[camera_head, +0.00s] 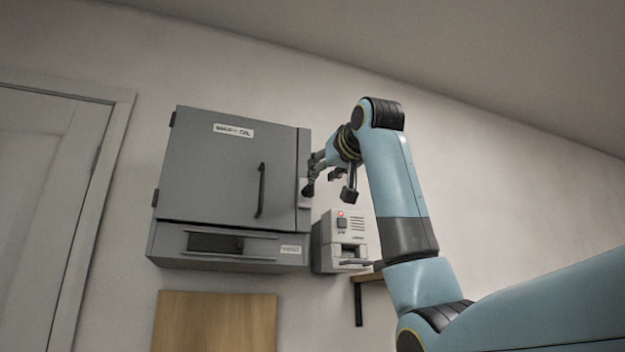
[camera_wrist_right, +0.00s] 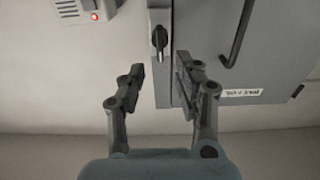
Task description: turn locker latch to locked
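The grey locker (camera_head: 215,165) hangs on the wall with its door closed, a black bar handle (camera_head: 261,190) on the door. In the right wrist view the latch (camera_wrist_right: 159,40) is a small dark knob on a light plate near the locker's edge. Its pointed end is directed along the picture's vertical. My right gripper (camera_head: 330,186) is in front of the locker's right edge. In the right wrist view the right gripper (camera_wrist_right: 158,88) has its fingers spread wide with nothing between them; the latch lies beyond the fingertips, apart from them. My left gripper is out of view.
A light box with a red lamp (camera_head: 341,214) is mounted right of the locker, also in the right wrist view (camera_wrist_right: 94,15). A small shelf (camera_head: 370,277) sits below it. A wooden board (camera_head: 213,322) is under the locker. The wall right of my arm is bare.

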